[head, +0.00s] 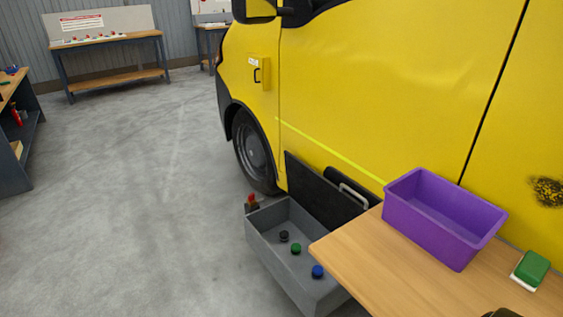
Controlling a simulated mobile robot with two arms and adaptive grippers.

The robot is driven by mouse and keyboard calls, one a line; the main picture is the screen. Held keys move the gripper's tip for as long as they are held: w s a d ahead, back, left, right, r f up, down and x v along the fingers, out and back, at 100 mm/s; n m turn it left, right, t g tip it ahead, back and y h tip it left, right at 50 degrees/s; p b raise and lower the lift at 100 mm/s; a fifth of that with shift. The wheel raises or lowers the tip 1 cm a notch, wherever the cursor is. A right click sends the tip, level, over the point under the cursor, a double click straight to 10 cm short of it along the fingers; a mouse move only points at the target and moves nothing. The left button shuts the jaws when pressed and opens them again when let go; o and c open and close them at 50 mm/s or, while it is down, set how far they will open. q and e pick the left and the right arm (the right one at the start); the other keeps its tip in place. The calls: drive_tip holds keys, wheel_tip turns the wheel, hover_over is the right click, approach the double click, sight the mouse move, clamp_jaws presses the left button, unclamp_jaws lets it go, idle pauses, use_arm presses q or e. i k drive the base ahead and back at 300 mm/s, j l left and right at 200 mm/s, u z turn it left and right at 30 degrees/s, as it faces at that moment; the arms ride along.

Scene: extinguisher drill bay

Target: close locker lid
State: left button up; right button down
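The locker is an open grey box (262,240) on the floor beside the yellow van. Its dark lid (318,188) stands raised at the back, along the van's side. A pale bar handle (353,196) shows near the lid's right end. Inside the box lie a black piece (284,236), a green piece (296,249) and a blue piece (317,271). The table corner hides the box's right part. I can make out neither of my grippers; a small dark shape at the bottom right edge is too cut off to identify.
A wooden table (400,275) at lower right holds a purple bin (440,235) and a green-and-white sponge (531,270). The yellow van (380,90) blocks the right side. A small red-topped object (251,203) stands by the locker's far corner. Floor at left is clear.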

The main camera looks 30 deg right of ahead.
sight(327, 202)
drive_tip(key=i+z, duration=0.1)
drive_tip(key=i, duration=0.4)
drive_tip(key=i+j+z, duration=0.1)
drive_tip(key=i, duration=0.45)
drive_tip(key=i+j+z, duration=0.1)
drive_tip(key=i, duration=0.4)
